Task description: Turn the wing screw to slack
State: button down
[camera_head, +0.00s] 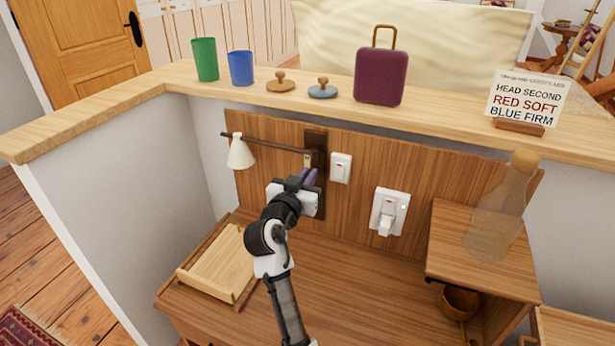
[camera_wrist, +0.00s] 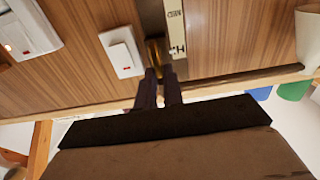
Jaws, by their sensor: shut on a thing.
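A dark upright wall plate (camera_head: 317,145) on the wood panel carries a lamp arm (camera_head: 270,144) with a white shade (camera_head: 240,152) at its left end. My gripper (camera_head: 308,178) is at the front of this plate. In the wrist view its two dark fingers (camera_wrist: 160,78) are close together at a brass piece, seemingly the wing screw (camera_wrist: 154,50). The jaws are shut on it, and the fingers hide most of it. A pale lettered strip (camera_wrist: 175,30) runs beside it on the plate. The screw's turn angle cannot be told.
A wooden tray (camera_head: 217,265) lies on the desk at left. A translucent bottle (camera_head: 500,215) stands on the right shelf. A lettered card (camera_head: 525,98) stands on the ledge.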

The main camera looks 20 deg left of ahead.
jog(key=n+p, duration=0.1)
jog(key=n, duration=0.2)
jog(key=a+n+p, duration=0.1)
jog(key=n, duration=0.1)
jog(key=shift+n, duration=0.4)
jog(key=shift+a+f+n+p, duration=0.1)
jog(key=shift+f+n+p, duration=0.25)
jog(key=shift+n+p, duration=1.7)
jog(key=shift+a+f+n+p, duration=0.25)
jog(key=shift+n+p, duration=0.75)
jog(key=shift+n, duration=2.15)
jog(key=shift+f+n+p, duration=0.4)
jog(key=shift+n+p, duration=1.1)
jog(key=shift+n, duration=1.1)
jog(key=c, duration=1.5)
grip_release()
jog(key=shift+f, duration=0.1)
